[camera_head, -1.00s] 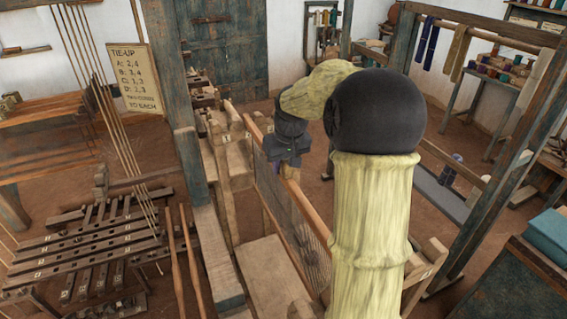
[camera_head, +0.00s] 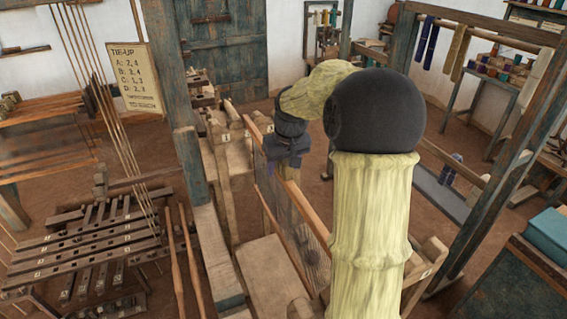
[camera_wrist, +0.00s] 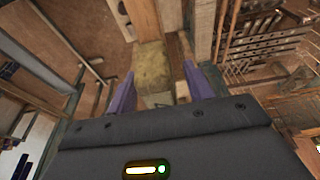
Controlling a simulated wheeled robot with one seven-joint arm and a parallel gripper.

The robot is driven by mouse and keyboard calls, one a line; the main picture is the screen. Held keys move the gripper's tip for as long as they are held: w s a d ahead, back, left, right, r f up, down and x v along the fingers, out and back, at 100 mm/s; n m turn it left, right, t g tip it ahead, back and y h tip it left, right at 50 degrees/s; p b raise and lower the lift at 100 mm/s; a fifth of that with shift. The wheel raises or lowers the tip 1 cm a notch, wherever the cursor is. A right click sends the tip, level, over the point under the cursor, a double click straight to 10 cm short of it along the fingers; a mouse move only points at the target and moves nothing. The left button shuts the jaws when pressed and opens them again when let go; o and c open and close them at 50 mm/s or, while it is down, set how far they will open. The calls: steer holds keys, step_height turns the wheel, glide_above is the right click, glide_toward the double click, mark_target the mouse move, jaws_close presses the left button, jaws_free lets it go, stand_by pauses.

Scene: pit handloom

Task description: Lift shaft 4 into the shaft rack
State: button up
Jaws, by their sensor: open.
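A wooden shaft with a reddish top bar (camera_head: 312,218) and a panel of fine heddles stands in the loom in the head view. I cannot read a number on it, so I cannot tell whether it is shaft 4. My gripper (camera_head: 283,160) points down over the far part of this frame, and its own arm hides part of it. In the wrist view my gripper (camera_wrist: 159,84) is open, its two purple fingers apart. A pale wooden block (camera_wrist: 150,68) shows between and beyond them; I cannot tell whether they touch it. I cannot single out the shaft rack with certainty.
Loom posts (camera_head: 187,155) stand left of my gripper, with small numbered tags on nearby wood. Treadles and slatted bars (camera_head: 95,240) lie at lower left. A tie-up sign (camera_head: 134,77) hangs behind. A blue chest (camera_head: 535,270) is at right. Bare floor shows between.

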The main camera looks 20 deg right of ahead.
steer(key=b+v, duration=0.1)
steer(key=v, duration=1.6)
steer(key=shift+s+r, duration=0.15)
steer(key=shift+r, duration=0.05)
